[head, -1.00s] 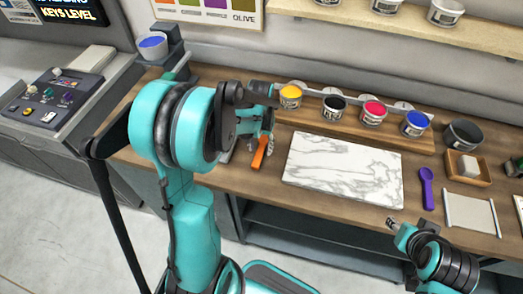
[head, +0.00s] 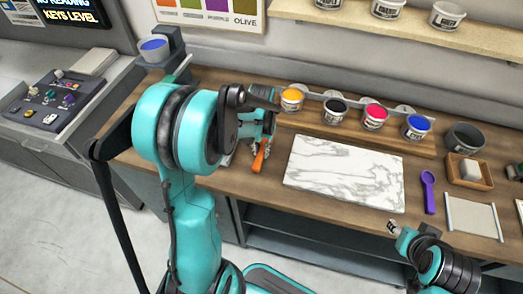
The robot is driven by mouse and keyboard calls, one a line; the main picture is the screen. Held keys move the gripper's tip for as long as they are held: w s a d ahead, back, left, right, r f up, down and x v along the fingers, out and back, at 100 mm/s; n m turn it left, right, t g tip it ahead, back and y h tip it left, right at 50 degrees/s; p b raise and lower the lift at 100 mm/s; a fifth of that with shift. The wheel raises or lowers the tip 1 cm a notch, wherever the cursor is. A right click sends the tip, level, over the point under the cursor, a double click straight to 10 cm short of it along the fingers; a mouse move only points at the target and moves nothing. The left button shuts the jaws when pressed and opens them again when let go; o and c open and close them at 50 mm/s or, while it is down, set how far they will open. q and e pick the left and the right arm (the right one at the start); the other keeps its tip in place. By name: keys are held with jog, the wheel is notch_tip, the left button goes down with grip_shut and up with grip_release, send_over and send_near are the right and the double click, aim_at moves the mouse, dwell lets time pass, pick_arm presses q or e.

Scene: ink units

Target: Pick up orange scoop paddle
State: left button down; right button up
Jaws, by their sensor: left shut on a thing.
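The orange scoop paddle (head: 259,158) is at the left part of the wooden bench, left of the marble slab. My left gripper (head: 257,141) is shut on the upper part of the paddle, and its arm hides part of the area behind it. I cannot tell whether the paddle touches the bench. My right gripper (head: 391,226) is at the front edge of the bench, below the slab's right corner. It is small in the picture, and its opening is not clear.
The marble slab (head: 345,172) lies mid-bench. Behind it stand tubs of yellow (head: 291,99), black (head: 334,110), red (head: 374,116) and blue (head: 416,127) ink. A purple scoop (head: 428,190), a wooden box (head: 468,174) and a grey tub (head: 464,138) are to the right.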

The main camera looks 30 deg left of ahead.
pick_arm(q)
jog(key=r, duration=0.1)
jog(key=r+p, duration=0.1)
jog(key=r, duration=0.2)
jog(key=shift+s+d+r+p, duration=0.2)
jog(key=shift+d+p, duration=0.1)
jog(key=shift+d, duration=0.1)
jog(key=s+d+r+p, duration=0.2)
jog(key=s+d+r, duration=0.3)
jog(key=d, duration=0.4)
jog(key=shift+d+r, duration=0.3)
jog(key=shift+r, duration=0.25)
jog(key=c, duration=2.2)
grip_release()
jog(key=shift+f, duration=0.1)
grip_shut()
